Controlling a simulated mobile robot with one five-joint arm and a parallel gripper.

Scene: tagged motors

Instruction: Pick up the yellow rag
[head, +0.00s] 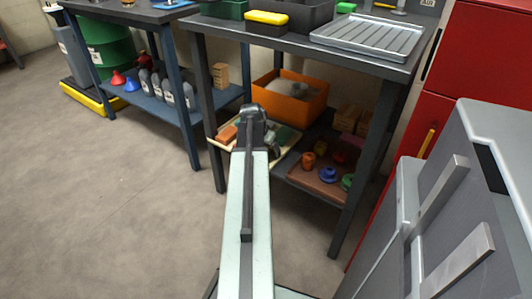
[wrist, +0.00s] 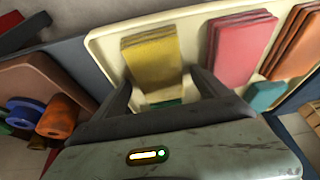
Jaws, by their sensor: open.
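The yellow rag (wrist: 152,55) is a folded, layered stack lying in a cream tray (wrist: 102,48), in the wrist view. My gripper (wrist: 162,82) is open, its two fingers spread. The rag's near end shows between the fingertips, with no clear contact; the height gap cannot be told. In the head view my gripper (head: 252,114) is over the tray (head: 224,145) on the lower shelf, and my arm hides the rag there.
Pink rags (wrist: 240,48) and orange rags (wrist: 297,42) lie right of the yellow one, with a teal piece (wrist: 264,95) nearby. A brown tray (head: 318,184) with colored spools is at right. An orange bin (head: 290,103) stands behind. The bench top (head: 290,40) overhangs the shelf.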

